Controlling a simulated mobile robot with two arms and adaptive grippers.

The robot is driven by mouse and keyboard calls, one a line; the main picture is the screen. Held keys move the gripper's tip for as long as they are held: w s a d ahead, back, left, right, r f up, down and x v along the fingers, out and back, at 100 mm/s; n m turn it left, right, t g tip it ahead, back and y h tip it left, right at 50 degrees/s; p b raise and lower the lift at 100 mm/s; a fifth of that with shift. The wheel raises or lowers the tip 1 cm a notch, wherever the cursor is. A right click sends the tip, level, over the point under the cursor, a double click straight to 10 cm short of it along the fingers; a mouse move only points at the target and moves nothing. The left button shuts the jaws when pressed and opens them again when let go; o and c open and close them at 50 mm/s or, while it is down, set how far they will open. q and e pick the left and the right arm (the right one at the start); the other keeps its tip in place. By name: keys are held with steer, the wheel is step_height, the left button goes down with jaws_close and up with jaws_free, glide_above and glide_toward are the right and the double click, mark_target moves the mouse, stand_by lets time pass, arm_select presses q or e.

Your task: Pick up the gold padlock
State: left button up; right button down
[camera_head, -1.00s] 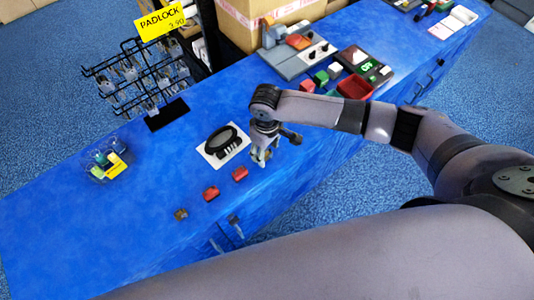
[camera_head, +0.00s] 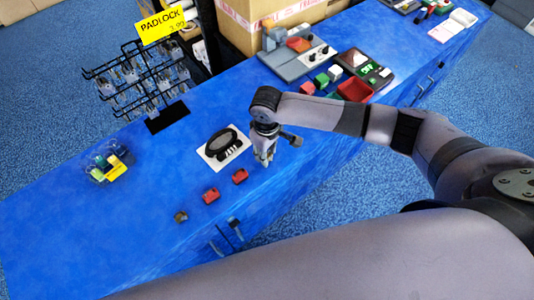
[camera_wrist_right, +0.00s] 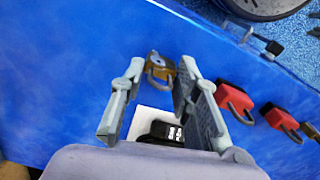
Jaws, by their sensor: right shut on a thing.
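A gold padlock (camera_wrist_right: 161,67) with a silver-grey shackle shows between the fingertips of my right gripper (camera_wrist_right: 158,72) in the wrist view. The right gripper (camera_head: 265,158) is shut on it, low over the blue counter near its front edge; in the head view the fingers mostly hide the padlock. A red padlock (camera_head: 240,176) and another red padlock (camera_head: 210,195) lie to the left along the edge. A second, darker gold-brown padlock (camera_head: 181,217) lies beyond them and shows at the right edge of the wrist view (camera_wrist_right: 309,130). My left gripper is out of view.
A black item on a white card (camera_head: 222,146) lies just left of the gripper. A wire rack (camera_head: 140,80) with a padlock sign (camera_head: 160,25) stands behind. A clear bowl (camera_head: 107,168) is at left, a red tray (camera_head: 354,89) at right.

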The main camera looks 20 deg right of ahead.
step_height(320, 180, up, 20)
stand_by(0.5)
stand_by(0.6)
steer(key=s+d+r+m, duration=0.3)
steer(key=s+d+m, duration=0.2)
steer(key=s, duration=0.3)
steer(key=shift+s+d+m, duration=0.15)
steer(key=shift+d+m, duration=0.2)
steer(key=shift+m, duration=0.25)
steer(key=w+a+f+n, duration=0.3)
steer(key=w+a+n, duration=0.2)
steer(key=w, duration=0.3)
steer(key=shift+w+a+n, duration=0.15)
steer(key=shift+a+n, duration=0.2)
steer(key=shift+n, duration=0.25)
